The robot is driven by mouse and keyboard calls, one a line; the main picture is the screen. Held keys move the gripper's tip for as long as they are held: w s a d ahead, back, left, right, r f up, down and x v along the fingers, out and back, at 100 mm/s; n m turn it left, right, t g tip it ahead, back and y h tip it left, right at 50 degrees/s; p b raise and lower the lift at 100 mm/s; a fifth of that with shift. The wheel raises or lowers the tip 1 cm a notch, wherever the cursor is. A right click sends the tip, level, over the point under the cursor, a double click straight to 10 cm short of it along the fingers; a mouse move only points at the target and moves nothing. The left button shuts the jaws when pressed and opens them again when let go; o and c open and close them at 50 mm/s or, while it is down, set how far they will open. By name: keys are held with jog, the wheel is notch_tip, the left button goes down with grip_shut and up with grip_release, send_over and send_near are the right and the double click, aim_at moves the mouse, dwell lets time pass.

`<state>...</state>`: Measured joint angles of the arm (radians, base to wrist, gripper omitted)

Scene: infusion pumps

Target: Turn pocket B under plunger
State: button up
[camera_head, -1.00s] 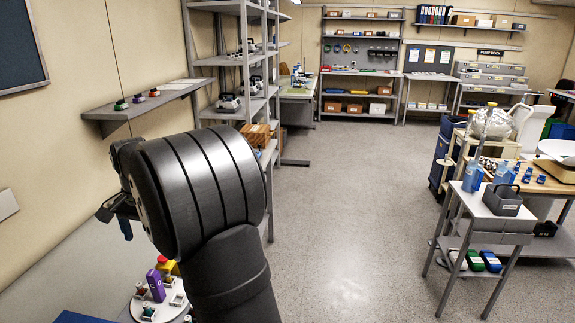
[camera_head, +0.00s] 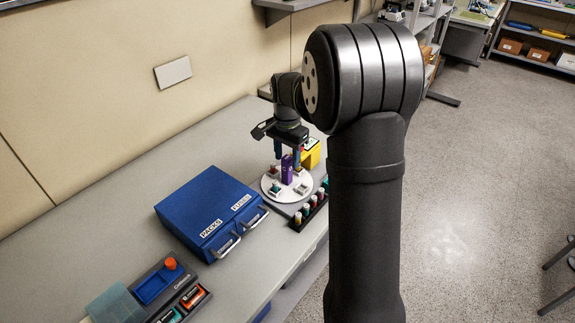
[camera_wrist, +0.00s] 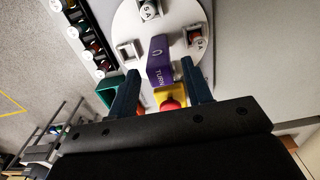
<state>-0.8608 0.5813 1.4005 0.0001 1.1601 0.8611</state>
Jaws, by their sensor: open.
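A round white turntable (camera_head: 270,187) stands on the bench, with a purple upright handle (camera_head: 287,168) near its middle. The handle (camera_wrist: 158,58) reads "TURN" in the wrist view. Small square pockets sit around the disc; one looks empty (camera_wrist: 129,52), and two hold small items marked "5A" (camera_wrist: 149,9) (camera_wrist: 195,40). I cannot make out a letter B. My gripper (camera_wrist: 159,67) is open, its two dark blue fingers spread on either side of the handle. A yellow block (camera_head: 311,153) stands behind the disc, its red knob (camera_wrist: 170,103) partly hidden by my gripper.
A rack of small capped vials (camera_head: 308,211) stands at the bench's front edge beside the turntable. A blue drawer box (camera_head: 208,205) labelled "PACKS" is to the left. A tray with an orange knob (camera_head: 170,264) is farther left. Bare bench lies behind them.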

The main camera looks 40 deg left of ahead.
aim_at(287, 166)
jog(key=shift+f, duration=1.95)
grip_shut()
